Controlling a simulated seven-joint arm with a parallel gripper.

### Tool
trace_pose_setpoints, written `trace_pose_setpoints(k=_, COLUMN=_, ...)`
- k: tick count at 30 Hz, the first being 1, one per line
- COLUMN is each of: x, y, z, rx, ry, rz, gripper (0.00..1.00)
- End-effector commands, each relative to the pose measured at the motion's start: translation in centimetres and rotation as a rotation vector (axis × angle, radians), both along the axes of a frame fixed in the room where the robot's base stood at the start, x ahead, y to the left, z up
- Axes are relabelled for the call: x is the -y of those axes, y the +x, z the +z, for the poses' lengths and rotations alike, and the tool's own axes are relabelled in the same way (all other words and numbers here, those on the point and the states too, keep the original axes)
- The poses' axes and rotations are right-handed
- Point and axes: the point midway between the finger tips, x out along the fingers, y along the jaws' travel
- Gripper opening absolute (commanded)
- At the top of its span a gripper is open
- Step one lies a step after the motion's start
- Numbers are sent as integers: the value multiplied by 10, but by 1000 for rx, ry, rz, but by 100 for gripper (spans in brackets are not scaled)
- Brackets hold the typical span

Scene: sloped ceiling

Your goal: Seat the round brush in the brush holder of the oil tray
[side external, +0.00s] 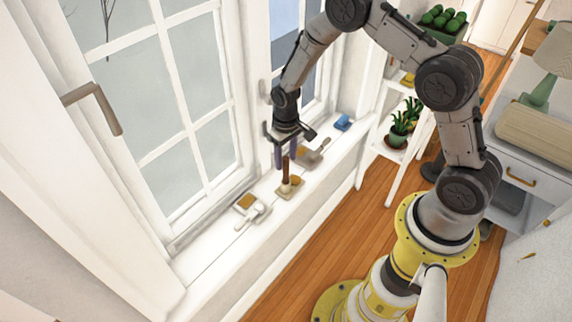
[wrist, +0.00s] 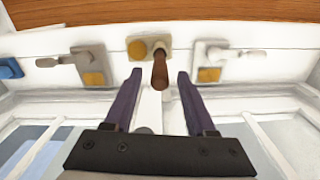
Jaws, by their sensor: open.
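The round brush (side external: 286,170) has a brown handle and a pale lower end. It stands roughly upright at a small tan tray (side external: 289,190) on the white window sill. Whether its lower end is inside a holder cannot be told. In the wrist view my gripper's fingertips (wrist: 160,74) lie either side of the handle, with gaps on both sides.
Two similar trays with handled pieces flank the middle one: a nearer tray (side external: 248,203) and a farther tray (side external: 309,154). A blue object (side external: 343,122) lies farther along the sill. The window (side external: 180,90) stands close behind. A plant shelf (side external: 392,150) is at the right.

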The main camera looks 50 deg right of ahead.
Motion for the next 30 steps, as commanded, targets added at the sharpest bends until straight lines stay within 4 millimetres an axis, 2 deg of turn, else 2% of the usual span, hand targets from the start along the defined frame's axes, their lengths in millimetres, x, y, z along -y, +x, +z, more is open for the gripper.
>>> trace_pose_setpoints(k=3, x=0, y=1, z=28, rx=5, ry=-1, rz=0, gripper=56)
trace_pose_setpoints(k=9, x=0, y=0, z=63, rx=3, ry=0, rz=0, gripper=56)
trace_pose_setpoints(k=13, x=0, y=0, z=77, rx=2, ry=0, rz=0, gripper=56)
trace_pose_setpoints(k=20, x=0, y=-1, z=85, rx=0, ry=0, rz=0, gripper=56)
trace_pose_setpoints(k=23, x=-1, y=-2, z=101, rx=19, ry=-1, rz=4, gripper=56)
trace_pose_setpoints(k=26, x=-5, y=-11, z=138, rx=59, ry=-4, rz=13, gripper=56)
trace_pose_setpoints(k=30, x=-12, y=-42, z=206, rx=141, ry=-11, rz=33, gripper=56)
